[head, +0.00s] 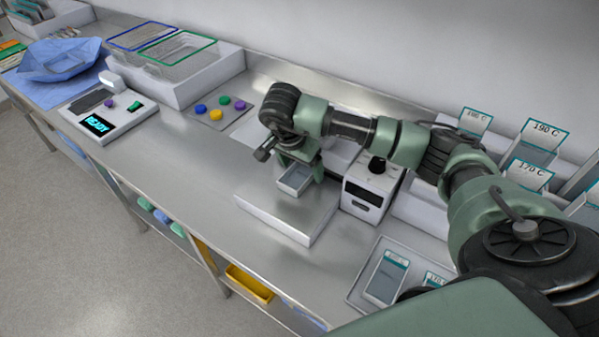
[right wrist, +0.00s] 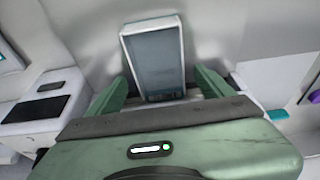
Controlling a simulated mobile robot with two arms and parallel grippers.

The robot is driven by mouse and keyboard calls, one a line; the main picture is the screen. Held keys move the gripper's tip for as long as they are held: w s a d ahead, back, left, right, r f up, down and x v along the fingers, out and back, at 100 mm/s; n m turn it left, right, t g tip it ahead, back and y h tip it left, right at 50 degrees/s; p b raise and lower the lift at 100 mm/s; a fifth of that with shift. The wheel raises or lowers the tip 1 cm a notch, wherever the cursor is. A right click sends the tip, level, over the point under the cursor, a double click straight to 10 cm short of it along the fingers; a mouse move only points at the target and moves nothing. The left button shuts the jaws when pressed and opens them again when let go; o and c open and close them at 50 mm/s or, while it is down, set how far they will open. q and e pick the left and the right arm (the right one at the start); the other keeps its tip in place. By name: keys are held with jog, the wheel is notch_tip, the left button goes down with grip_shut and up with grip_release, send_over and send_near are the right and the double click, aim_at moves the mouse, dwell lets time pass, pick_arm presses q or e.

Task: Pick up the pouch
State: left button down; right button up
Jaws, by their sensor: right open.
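A small rectangular pouch (head: 293,181) with a grey face and pale rim is at the white platform (head: 270,217) in the middle of the bench. In the right wrist view the pouch (right wrist: 155,58) stands out ahead of my right gripper (right wrist: 162,88), between the lines of its two green fingers. The fingers are spread, with a gap on each side of the pouch. In the head view my right gripper (head: 301,170) points down at the pouch and partly hides it. Whether the pouch touches the platform, I cannot tell. My left gripper is not in view.
A white device with a black knob (head: 371,187) stands close right of the gripper. A tray (head: 357,292) with labelled pouches lies at front right. Labelled pouches (head: 541,135) stand in racks behind my arm. The bench between the READY device (head: 123,121) and platform is clear.

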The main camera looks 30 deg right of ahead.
jog(key=shift+f, duration=0.1)
jog(key=c, duration=1.5)
jog(key=shift+c, duration=0.2)
jog(key=shift+s+a+r+b, duration=0.1)
jog(key=shift+a+r+b, duration=0.3)
jog(key=shift+a+r, duration=0.05)
jog(key=a+r, duration=0.1)
jog(key=s+a+r+b, duration=0.1)
jog(key=a, duration=0.1)
jog(key=s+a+r+b, duration=0.1)
jog(key=a, duration=0.1)
jog(key=shift+s+a, duration=0.1)
jog(key=shift+a, duration=0.05)
jog(key=s+a+r, duration=0.3)
jog(key=a+r, duration=0.1)
jog(key=a, duration=0.2)
jog(key=shift+a+p, duration=0.35)
